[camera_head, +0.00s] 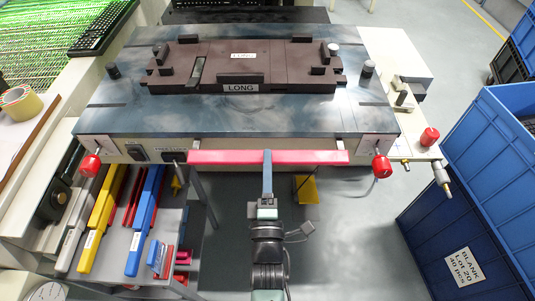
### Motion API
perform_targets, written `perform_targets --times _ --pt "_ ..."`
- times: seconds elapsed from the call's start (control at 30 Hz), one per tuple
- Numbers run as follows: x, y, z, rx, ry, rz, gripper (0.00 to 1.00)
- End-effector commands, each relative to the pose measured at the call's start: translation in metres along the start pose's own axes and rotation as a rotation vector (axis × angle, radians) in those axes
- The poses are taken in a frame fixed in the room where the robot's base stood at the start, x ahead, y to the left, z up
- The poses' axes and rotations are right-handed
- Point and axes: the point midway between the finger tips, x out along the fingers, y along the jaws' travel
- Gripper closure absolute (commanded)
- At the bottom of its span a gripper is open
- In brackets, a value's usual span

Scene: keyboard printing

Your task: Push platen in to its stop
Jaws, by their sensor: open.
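The platen (300,112), a blue-grey metal plate, lies on the machine. A dark brown fixture (275,62) labelled LONG sits on top of it. A long red bar (220,157) runs across the front on two short pale supports. My arm reaches up from the bottom centre. My gripper (267,160) is at the middle of the red bar, its blue-grey fingers overlapping the bar. It is open, with nothing visible between the fingers. From this view I cannot tell whether the fingers touch the bar. The platen's stop cannot be made out.
Two red knobs, one left (91,165) and one right (382,166), flank the front edge. Dark switches (137,152) are on the left front face. A shelf with yellow and blue bars (146,220) stands lower left. Blue crates (490,190) stand right. Grey floor shows beside my arm.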

Motion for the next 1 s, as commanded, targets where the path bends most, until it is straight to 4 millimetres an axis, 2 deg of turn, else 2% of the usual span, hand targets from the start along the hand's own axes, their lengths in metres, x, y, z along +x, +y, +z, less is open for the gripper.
perform_targets --times 0.03,0.2,0.57,0.83,1.0 --pt "0.008 0.001 0.000 0.001 0.000 0.003 0.50" --pt "0.022 0.000 0.000 0.000 0.001 0.000 0.50" --pt "0.026 0.000 0.000 0.000 0.000 0.000 0.50" --pt "0.026 0.000 0.000 0.000 0.000 0.000 0.99" --pt "0.026 0.000 0.000 0.000 0.000 0.000 1.00"
